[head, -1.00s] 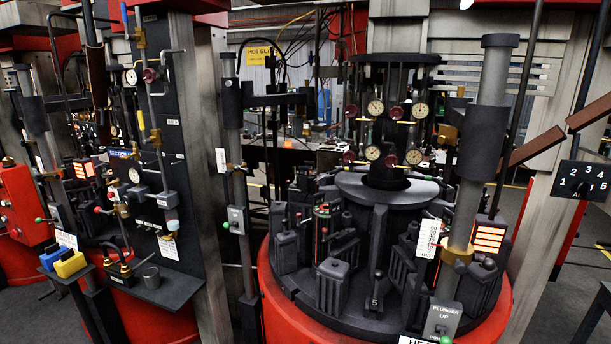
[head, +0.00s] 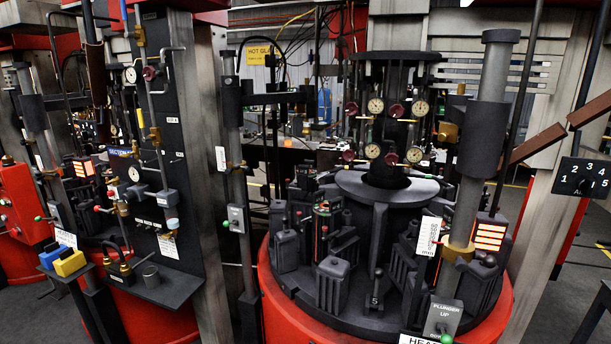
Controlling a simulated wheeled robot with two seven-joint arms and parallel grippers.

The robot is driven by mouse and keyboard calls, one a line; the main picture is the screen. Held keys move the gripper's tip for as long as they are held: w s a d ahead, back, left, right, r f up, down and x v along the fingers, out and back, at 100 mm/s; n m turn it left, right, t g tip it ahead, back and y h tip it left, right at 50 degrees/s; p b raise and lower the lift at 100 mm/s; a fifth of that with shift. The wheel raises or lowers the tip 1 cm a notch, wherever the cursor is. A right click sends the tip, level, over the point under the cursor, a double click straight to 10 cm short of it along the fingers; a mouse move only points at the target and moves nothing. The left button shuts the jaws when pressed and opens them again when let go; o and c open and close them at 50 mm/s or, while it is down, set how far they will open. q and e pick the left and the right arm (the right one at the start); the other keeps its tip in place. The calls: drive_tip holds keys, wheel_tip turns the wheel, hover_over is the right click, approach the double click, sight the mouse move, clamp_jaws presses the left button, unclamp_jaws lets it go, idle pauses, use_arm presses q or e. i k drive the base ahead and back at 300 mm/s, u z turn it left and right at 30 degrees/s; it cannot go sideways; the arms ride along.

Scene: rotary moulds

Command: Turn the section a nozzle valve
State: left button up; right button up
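A dark valve panel (head: 172,120) stands upright left of centre, with grey pipes, small white labels and a round gauge (head: 134,174). A dark red round knob (head: 150,73) sits high on its pipework. A red-tipped handle (head: 97,209) and brass fittings (head: 122,209) sit lower, at its left edge. A section sign (head: 122,152) is beside the panel; its letter is too small to read surely. I cannot tell which fitting is the section A nozzle valve, or its position. Neither of my grippers shows in the head view.
A red-based rotary table (head: 290,316) with several dark moulds stands right of centre, under gauges with red knobs. Blue and yellow blocks (head: 68,262) sit on a small stand at lower left. A numbered dial plate (head: 583,178) is at right.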

sight(349, 155)
drive_tip(key=u, duration=0.5)
drive_tip(key=k, duration=0.6)
drive_tip(key=u, duration=1.05)
drive_tip(key=i, duration=1.45)
drive_tip(key=z, duration=1.1)
drive_tip(key=i, duration=0.4)
drive_tip(key=z, duration=0.45)
